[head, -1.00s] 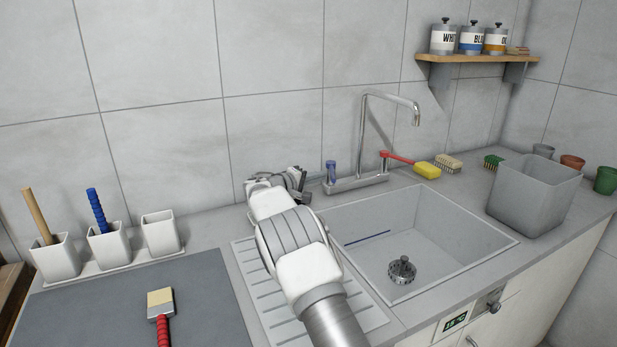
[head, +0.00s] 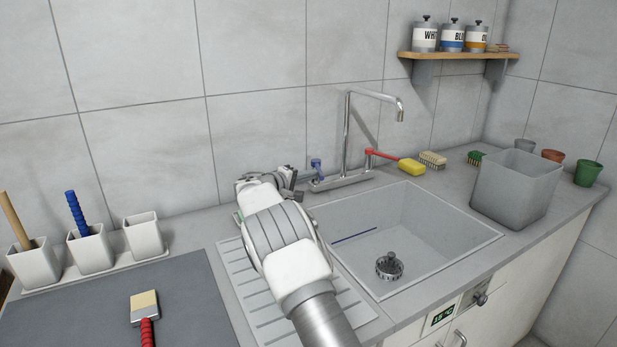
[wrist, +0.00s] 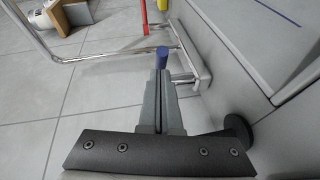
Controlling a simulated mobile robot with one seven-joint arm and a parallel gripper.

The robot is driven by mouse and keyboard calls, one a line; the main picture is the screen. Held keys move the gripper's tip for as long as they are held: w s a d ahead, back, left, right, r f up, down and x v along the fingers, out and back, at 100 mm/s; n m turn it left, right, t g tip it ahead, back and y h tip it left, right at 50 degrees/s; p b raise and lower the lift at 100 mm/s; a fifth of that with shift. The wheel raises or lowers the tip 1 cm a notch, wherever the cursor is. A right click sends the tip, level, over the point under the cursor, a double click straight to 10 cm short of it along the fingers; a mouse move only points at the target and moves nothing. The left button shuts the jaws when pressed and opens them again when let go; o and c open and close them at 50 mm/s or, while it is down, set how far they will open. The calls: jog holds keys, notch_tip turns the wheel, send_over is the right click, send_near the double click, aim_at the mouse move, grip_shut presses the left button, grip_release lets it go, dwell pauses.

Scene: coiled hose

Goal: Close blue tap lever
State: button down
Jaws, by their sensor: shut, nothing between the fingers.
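The blue tap lever (head: 316,166) stands at the left end of the chrome tap base (head: 343,180) behind the sink. Its blue end also shows in the wrist view (wrist: 162,55), just beyond my fingertips. My gripper (wrist: 160,78) is shut and empty, with its tips touching or very close to the blue lever; I cannot tell which. In the head view my gripper (head: 298,182) is to the left of the lever, partly hidden by my wrist. The tap spout (head: 372,95) arches up and to the right.
The sink (head: 420,235) has a strainer (head: 390,266) inside. Brushes and a grey bin (head: 515,190) stand to the right. White holders (head: 143,235) are at left.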

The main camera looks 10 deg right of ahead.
jog(key=v, duration=1.7)
jog(key=s+d+r+m+g+y+p, duration=0.25)
jog(key=s+d+r, duration=0.25)
jog(key=s+d, duration=0.3)
jog(key=s+d+r+m+g+y+p, duration=0.1)
jog(key=s+d+r+g+y+p, duration=0.25)
jog(key=s+d+r, duration=0.5)
jog(key=s+a+m+y+p, duration=0.1)
jog(key=s+a+y+p, duration=0.1)
jog(key=s, duration=1.2)
jog(key=s+a+r+m+t+y+p, duration=0.1)
jog(key=s+a+y+p, duration=0.2)
jog(key=s, duration=1.1)
jog(key=shift+a+y, duration=0.2)
jog(key=shift+y, duration=0.6)
